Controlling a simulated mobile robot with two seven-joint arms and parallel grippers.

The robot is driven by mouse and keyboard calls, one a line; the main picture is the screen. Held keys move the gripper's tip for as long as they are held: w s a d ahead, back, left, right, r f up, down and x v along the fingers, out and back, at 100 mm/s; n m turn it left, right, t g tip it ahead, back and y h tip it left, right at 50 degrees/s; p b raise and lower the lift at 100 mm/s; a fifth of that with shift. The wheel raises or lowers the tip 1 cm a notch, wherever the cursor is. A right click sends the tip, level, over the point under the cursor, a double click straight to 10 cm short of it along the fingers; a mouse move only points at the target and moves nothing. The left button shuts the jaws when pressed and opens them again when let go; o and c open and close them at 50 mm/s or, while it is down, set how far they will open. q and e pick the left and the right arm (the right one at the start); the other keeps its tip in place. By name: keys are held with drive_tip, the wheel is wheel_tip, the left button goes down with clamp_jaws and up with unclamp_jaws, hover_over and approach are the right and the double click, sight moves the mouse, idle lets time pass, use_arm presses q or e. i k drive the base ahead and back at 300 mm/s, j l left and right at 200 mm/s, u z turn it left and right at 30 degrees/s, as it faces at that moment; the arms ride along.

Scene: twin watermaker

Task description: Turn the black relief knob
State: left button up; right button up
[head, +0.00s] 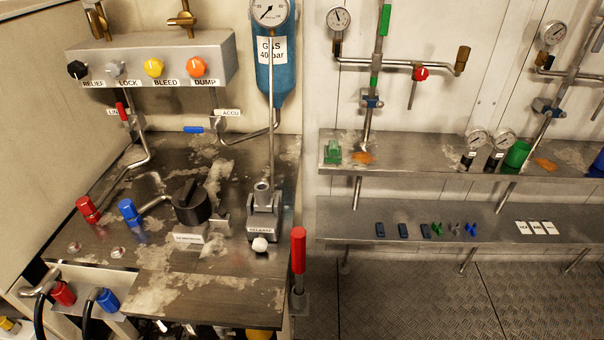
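The black relief knob (77,69) is at the far left of a grey valve block (150,62) on the upper left wall. A label reading RELIEF (92,83) sits just below it. Nothing covers the black knob. The knob's exact turn angle is too small to tell. Neither of my grippers shows in the head view.
Below the block, a worn metal bench (150,260) carries pipes, a black rotary handle (191,203) and red and blue fittings. A blue gas accumulator (275,75) with a gauge stands right of the block. A red-gripped lever (299,250) rises at the bench's right edge. Shelves (400,150) extend right.

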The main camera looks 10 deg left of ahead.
sight(77, 70)
drive_tip(key=u, duration=1.45)
